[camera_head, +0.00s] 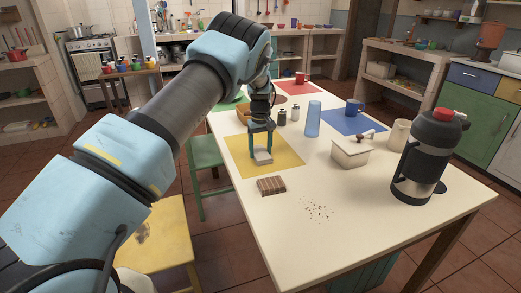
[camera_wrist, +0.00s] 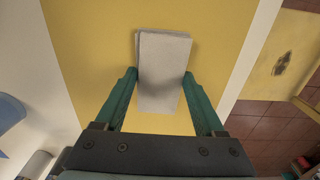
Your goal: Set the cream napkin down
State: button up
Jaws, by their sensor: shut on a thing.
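The cream napkin (camera_head: 263,157) is a folded, pale, greyish rectangle. My gripper (camera_head: 262,153) points down with its green fingers on either side of it, shut on it. The wrist view shows the napkin (camera_wrist: 164,62) between the two fingertips, its far end reaching beyond them. It is over the yellow placemat (camera_head: 290,158), which fills much of the wrist view (camera_wrist: 90,50). I cannot tell whether the napkin touches the mat.
A brown striped block (camera_head: 271,186) lies in front of the mat, with dark crumbs (camera_head: 318,211) to its right. The front table area is clear.

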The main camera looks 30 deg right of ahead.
aim_at(260, 152)
jog(key=o, duration=1.3)
jog(key=shift+f, duration=0.1)
notch_tip(260, 152, up, 12)
jog(key=shift+r+b, duration=0.2)
jog(key=shift+b, duration=0.8)
jog(key=a+r+n, duration=0.1)
jog(key=a+r, duration=0.1)
jog(key=a, duration=1.1)
jog(key=a+r, duration=0.2)
jog(key=a, duration=1.2)
jog(key=shift+m+t, duration=0.4)
jog(key=shift+t, duration=0.4)
jog(key=s+a, duration=0.5)
jog(key=s, duration=0.1)
jog(key=s+a+f, duration=0.1)
jog(key=s+a, duration=0.5)
jog(key=s, duration=0.1)
jog(key=s+a, duration=0.6)
jog(key=shift+s+a+f, duration=0.1)
jog(key=shift+s+f, duration=0.3)
jog(key=shift+r+p, duration=0.3)
